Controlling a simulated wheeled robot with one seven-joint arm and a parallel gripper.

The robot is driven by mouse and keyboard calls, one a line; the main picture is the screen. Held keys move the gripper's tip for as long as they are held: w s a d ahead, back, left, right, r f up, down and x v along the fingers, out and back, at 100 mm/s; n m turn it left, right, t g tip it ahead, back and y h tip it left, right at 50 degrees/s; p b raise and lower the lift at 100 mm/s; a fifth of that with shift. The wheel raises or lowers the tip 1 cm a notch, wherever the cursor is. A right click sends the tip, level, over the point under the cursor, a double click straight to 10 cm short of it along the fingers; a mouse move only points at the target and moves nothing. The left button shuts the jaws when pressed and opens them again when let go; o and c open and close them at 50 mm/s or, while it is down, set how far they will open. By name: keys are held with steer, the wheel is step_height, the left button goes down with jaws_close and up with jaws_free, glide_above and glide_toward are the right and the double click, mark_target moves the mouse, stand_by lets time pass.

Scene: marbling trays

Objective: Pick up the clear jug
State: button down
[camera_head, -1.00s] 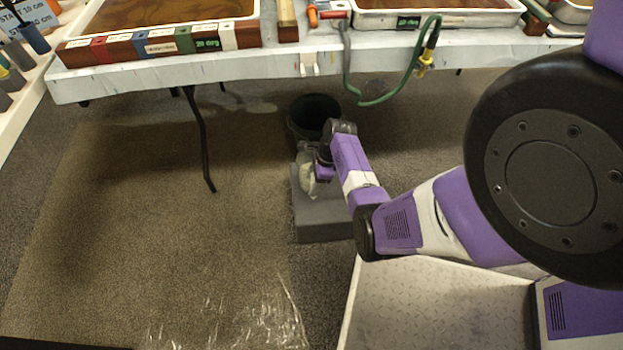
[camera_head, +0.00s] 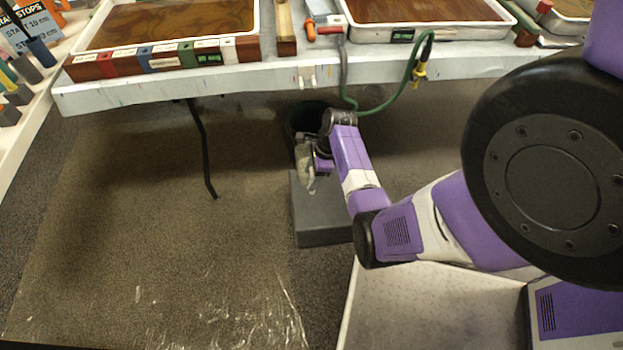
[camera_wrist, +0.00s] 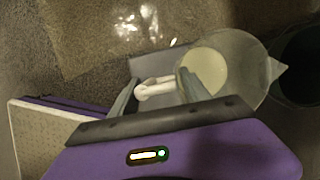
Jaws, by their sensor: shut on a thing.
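The clear jug shows in the wrist view (camera_wrist: 243,62) as a see-through vessel with a pale round patch at its base and a white handle. My gripper (camera_wrist: 157,92) is shut on the handle, with one finger on each side of it. In the head view the jug (camera_head: 305,160) is a small pale shape beside my gripper (camera_head: 322,160), partly hidden by it. It appears a little above the grey block (camera_head: 322,228); the exact gap cannot be told.
A dark bucket (camera_head: 301,117) stands just behind the jug, under the table edge (camera_head: 270,76). A green hose (camera_head: 380,108) hangs from the table there. The floor at front left is clear apart from shiny plastic sheeting (camera_head: 230,315).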

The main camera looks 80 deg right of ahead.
steer(key=shift+r+p, duration=2.05)
steer(key=shift+r, duration=4.1)
steer(key=shift+w+r, duration=0.1)
